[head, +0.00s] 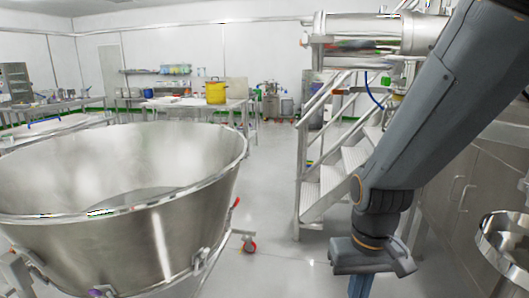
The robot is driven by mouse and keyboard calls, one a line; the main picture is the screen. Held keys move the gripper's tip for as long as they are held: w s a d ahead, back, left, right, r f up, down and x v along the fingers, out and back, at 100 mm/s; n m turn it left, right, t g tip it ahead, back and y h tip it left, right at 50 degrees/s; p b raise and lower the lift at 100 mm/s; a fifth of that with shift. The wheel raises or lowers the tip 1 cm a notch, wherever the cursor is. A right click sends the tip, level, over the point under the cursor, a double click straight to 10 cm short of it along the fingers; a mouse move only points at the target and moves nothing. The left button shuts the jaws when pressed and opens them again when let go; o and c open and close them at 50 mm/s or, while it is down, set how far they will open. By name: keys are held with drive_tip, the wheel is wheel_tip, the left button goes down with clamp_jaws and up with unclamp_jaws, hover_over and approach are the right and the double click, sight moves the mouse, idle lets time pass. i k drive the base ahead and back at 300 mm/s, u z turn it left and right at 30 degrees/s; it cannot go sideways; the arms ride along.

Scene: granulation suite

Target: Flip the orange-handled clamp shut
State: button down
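My arm comes down from the upper right, and my gripper (361,287) is at the bottom edge. Its fingertips are cut off by the frame, so I cannot tell whether it is open or shut. A horizontal steel cylinder (372,31) is at the upper right, partly behind my arm. Below it are small fittings with a blue hose (372,92) and a small orange-brown piece (397,97). I cannot tell whether that piece is the clamp's orange handle or how any clamp stands. My gripper is well below these fittings in the picture.
A large steel bowl (130,235) on a wheeled frame fills the left foreground. Metal steps (330,185) stand behind my arm. A steel vessel (505,235) and cabinets are at right. Open floor (275,190) lies between bowl and steps.

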sight(346, 90)
drive_tip(key=z, duration=0.8)
drive_tip(key=k, duration=0.5)
drive_tip(key=u, duration=1)
drive_tip(key=i, duration=1.25)
drive_tip(key=z, duration=0.2)
